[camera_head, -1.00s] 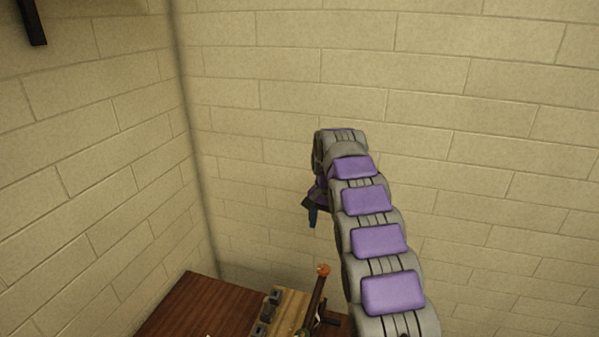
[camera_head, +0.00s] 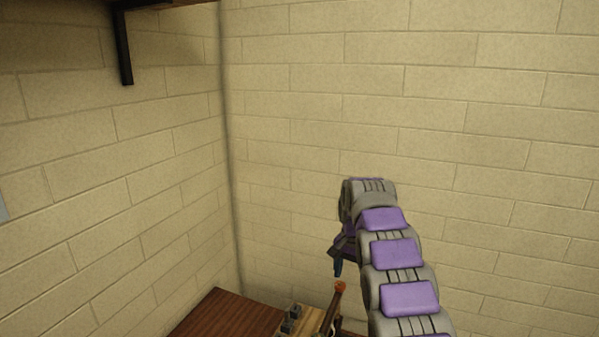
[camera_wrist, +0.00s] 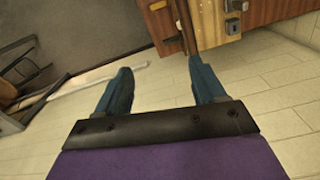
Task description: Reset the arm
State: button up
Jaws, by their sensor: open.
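My arm, grey with purple pads, reaches up from the bottom right in the head view and bends over at its top. My gripper (camera_head: 338,266) hangs from the arm's far end, above the brown table's area.
A dark brown wooden table (camera_head: 228,314) stands at the bottom, bearing a wooden piece with metal fittings (camera_head: 292,318) and a stick with an orange tip (camera_head: 341,287). Block walls meet in a corner behind. A shelf bracket (camera_head: 122,48) is at upper left.

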jog(key=s+d+n+g+b, duration=0.1)
jog(key=s+n+b, duration=0.35)
jog(key=s, duration=1.75)
jog(key=s+f+n+b, duration=0.1)
jog(key=s+f+b, duration=0.2)
jog(key=s, duration=1.1)
jog(key=s+a+f+n+b, duration=0.1)
jog(key=s+f+b, duration=0.2)
jog(key=s+f, duration=0.5)
jog(key=s, duration=0.6)
jog(key=shift+s+g, duration=0.25)
jog(key=shift+g, duration=0.15)
